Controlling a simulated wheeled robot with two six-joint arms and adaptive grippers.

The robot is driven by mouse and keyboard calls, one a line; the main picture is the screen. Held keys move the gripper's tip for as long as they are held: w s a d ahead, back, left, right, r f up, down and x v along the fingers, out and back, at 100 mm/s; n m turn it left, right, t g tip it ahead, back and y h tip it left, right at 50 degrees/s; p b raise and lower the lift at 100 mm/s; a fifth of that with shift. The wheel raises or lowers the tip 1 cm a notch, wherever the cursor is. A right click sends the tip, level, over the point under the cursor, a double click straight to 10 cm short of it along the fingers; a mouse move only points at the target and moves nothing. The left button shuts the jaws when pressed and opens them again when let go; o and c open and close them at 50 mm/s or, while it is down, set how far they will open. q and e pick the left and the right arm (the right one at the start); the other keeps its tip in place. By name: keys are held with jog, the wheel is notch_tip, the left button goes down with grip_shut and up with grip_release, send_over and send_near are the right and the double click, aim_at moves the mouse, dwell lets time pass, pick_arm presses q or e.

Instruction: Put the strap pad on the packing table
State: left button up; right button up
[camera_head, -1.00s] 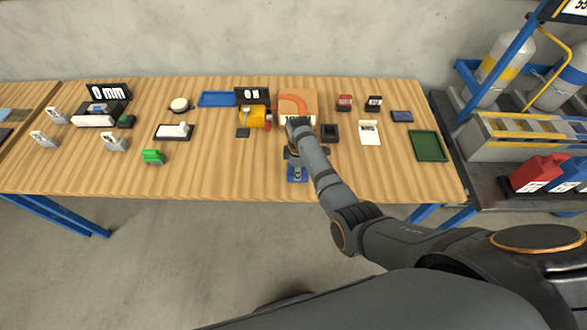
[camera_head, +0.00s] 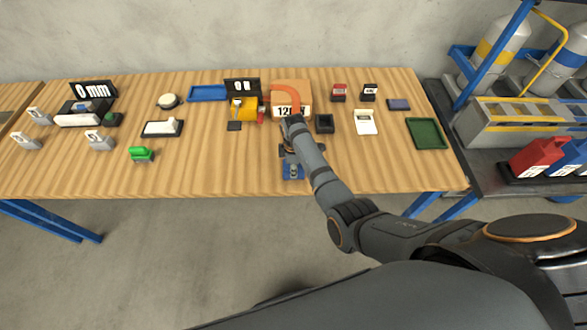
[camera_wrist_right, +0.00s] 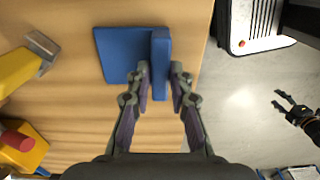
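The strap pad appears to be the blue piece (camera_head: 293,172) near the wooden table's front edge, mostly hidden by my arm. In the right wrist view it is a flat blue plate (camera_wrist_right: 118,52) with a raised bar along one side. My right gripper (camera_wrist_right: 160,70) points down with its fingers on both sides of that bar, closed up to it. Whether the pad is off the wood cannot be told. The right gripper also shows in the head view (camera_head: 291,155). My left gripper (camera_wrist_right: 280,101) hangs open and empty over the floor. Which surface is the packing table is unclear.
The wooden table (camera_head: 220,180) bears a cardboard box with an orange strap (camera_head: 290,88), a yellow tool (camera_head: 245,110), a black holder (camera_head: 324,123) and a green tray (camera_head: 426,133). A second wooden surface (camera_head: 14,98) shows at far left. The front strip is mostly clear.

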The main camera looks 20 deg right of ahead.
jog(key=o, duration=0.3)
jog(key=shift+w, duration=0.1)
jog(key=shift+r, duration=0.45)
pick_arm(q)
jog(key=shift+w+a+f+b, duration=0.1)
jog(key=shift+w+f+b, duration=0.15)
jog(key=shift+f+b, duration=0.1)
pick_arm(e)
notch_tip(320, 180, up, 12)
jog(key=shift+f, duration=0.25)
